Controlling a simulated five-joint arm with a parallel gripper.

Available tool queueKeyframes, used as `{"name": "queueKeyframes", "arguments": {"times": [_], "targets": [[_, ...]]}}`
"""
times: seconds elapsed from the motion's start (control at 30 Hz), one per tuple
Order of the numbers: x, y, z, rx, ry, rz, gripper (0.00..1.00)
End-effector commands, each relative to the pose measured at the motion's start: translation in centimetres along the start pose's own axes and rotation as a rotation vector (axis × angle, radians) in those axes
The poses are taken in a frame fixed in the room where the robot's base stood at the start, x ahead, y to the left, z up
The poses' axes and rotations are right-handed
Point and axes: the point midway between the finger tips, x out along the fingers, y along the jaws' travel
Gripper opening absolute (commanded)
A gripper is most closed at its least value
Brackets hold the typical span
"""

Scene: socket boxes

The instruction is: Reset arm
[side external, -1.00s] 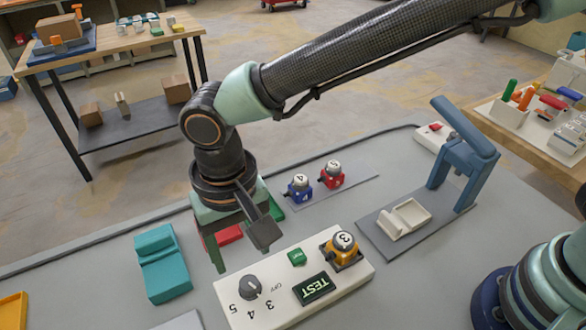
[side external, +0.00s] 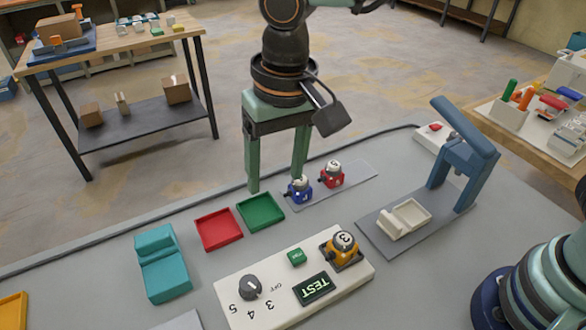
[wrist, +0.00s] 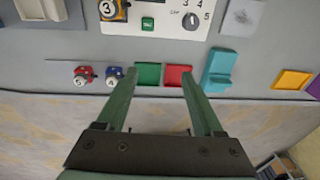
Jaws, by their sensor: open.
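My gripper (side external: 276,182) is open and empty, its two fingers pointing down above the back part of the bench. In the wrist view my gripper (wrist: 160,78) shows nothing between its fingers. A yellow socket box (side external: 343,251) marked 3 sits at the right end of the white test panel (side external: 240,312). A blue box (side external: 299,190) and a red box (side external: 331,174) stand on a grey strip (side external: 358,183); the right finger is close to the blue box in the side view, but I cannot tell whether they touch. The red tray (side external: 218,229) and green tray (side external: 260,212) look empty.
The panel has a dial (side external: 250,288), a green button (side external: 297,257) and a TEST display (side external: 314,288). A teal block (side external: 163,265) stands left. A blue press-like stand (side external: 452,165) with a cream holder (side external: 404,218) stands right. The bench between trays and panel is clear.

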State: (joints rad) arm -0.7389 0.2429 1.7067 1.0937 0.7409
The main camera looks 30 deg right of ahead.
Motion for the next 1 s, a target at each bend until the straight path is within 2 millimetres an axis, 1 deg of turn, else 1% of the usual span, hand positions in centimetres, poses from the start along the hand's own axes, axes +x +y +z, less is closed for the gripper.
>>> {"name": "queueKeyframes", "arguments": {"times": [0.03, 0.13, 0.17, 0.2, 0.27, 0.3, 0.37, 0.4, 0.5, 0.6, 0.7, 0.8, 0.9, 1.0], "targets": [[-1.4, 2.6, -0.9, 0.011, 0.029, -0.017, 0.69], [-3.2, 7.0, -1.8, 0.01, 0.08, -0.035, 0.69], [-3.6, 8.3, -1.9, 0.009, 0.095, -0.038, 0.69], [-4.2, 10.0, -2.0, 0.009, 0.118, -0.042, 0.69], [-5.0, 12.5, -2.0, 0.008, 0.152, -0.045, 0.69], [-5.5, 14.2, -1.9, 0.008, 0.174, -0.044, 0.69], [-6.0, 16.6, -1.6, 0.006, 0.211, -0.041, 0.69], [-6.3, 18.2, -1.2, 0.006, 0.233, -0.036, 0.69], [-6.8, 21.8, -0.2, 0.002, 0.293, -0.018, 0.69], [-7.0, 24.8, 1.0, -0.002, 0.344, 0.007, 0.69], [-6.9, 27.0, 2.1, -0.008, 0.382, 0.033, 0.69], [-6.8, 28.3, 2.8, -0.012, 0.407, 0.052, 0.69], [-6.6, 28.9, 3.2, -0.016, 0.418, 0.063, 0.69], [-6.6, 29.1, 3.3, -0.018, 0.42, 0.066, 0.69]]}}
